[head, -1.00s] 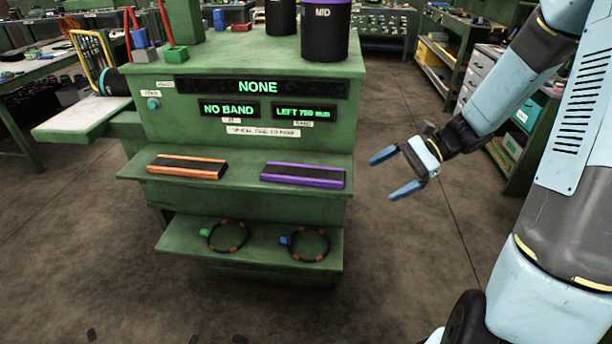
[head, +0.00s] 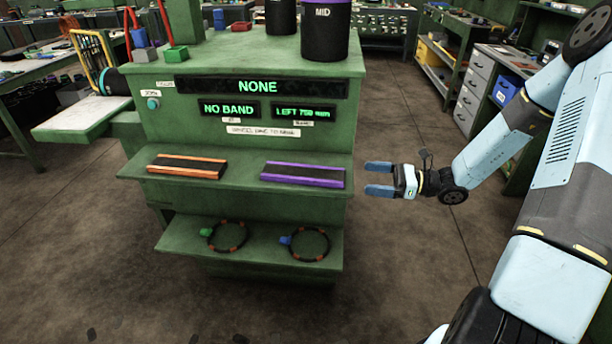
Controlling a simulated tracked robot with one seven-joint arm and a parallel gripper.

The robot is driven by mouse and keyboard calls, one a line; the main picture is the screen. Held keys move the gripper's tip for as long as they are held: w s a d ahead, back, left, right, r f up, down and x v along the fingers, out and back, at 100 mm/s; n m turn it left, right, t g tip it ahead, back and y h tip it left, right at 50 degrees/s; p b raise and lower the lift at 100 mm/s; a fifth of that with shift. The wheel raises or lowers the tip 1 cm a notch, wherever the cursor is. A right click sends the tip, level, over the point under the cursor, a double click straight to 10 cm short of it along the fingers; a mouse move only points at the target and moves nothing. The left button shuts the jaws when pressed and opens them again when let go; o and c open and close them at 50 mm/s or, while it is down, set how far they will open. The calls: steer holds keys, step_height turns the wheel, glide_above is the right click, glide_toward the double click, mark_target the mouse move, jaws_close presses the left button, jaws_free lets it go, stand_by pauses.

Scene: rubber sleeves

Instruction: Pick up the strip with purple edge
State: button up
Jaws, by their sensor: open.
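The strip with purple edge (head: 303,174) lies flat on the right part of the green bench's upper shelf (head: 240,172). It is dark with purple along its long edges. A similar strip with orange edge (head: 187,166) lies on the left part of the same shelf. My gripper (head: 379,179) is open and empty, to the right of the purple-edged strip and apart from it. Its two blue fingers point left toward the shelf's right end.
The lower shelf (head: 190,243) holds two dark rings with orange marks, one with a green tab (head: 228,236) and one with a blue tab (head: 309,243). Black cylinders, one marked MID (head: 324,32), stand on the bench top. Floor right of the bench is clear.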

mark_target(336, 181)
steer(key=shift+w+a+f, duration=0.15)
steer(key=shift+a, duration=1.65)
steer(key=shift+w+a+f, duration=0.1)
steer(key=shift+w+a, duration=0.1)
steer(key=shift+a, duration=1.55)
steer(key=shift+w+a+f, duration=0.15)
steer(key=shift+a, duration=1.65)
steer(key=shift+c, duration=0.4)
steer(key=c, duration=0.9)
